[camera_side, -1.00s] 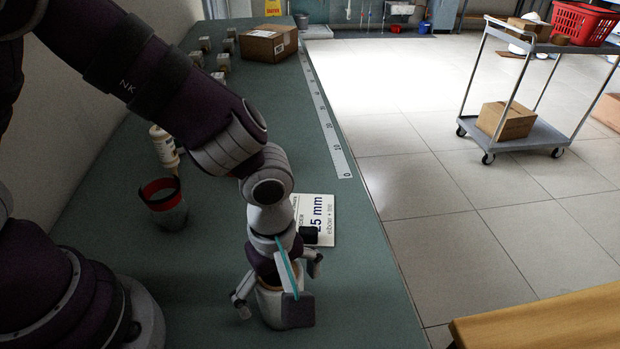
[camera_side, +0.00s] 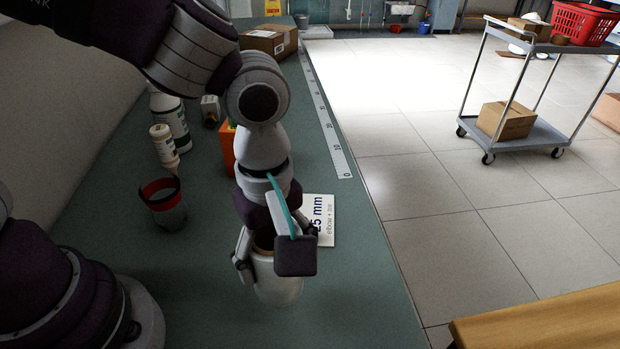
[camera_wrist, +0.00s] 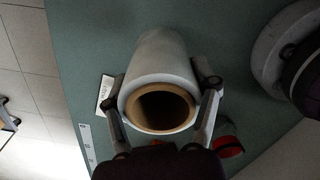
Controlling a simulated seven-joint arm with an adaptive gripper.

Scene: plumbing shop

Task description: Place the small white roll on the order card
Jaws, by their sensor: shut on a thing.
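The white roll (camera_side: 279,290) has a brown cardboard core and is upright in my gripper (camera_side: 272,260). In the wrist view the roll (camera_wrist: 160,62) shows its open core end between the two fingers of my gripper (camera_wrist: 162,92), which press on its sides. In the side view it seems to hang a little above the bench; the gap is hard to judge. The white order card (camera_side: 326,225), printed "25 mm", lies flat just behind and right of the gripper, partly hidden by it. A corner of the card (camera_wrist: 104,93) shows left of the roll in the wrist view.
White bottles (camera_side: 164,145) and an orange object (camera_side: 228,146) stand behind. A measuring strip (camera_side: 325,115) runs along the bench's right edge. The bench (camera_side: 365,300) is clear right of the roll.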

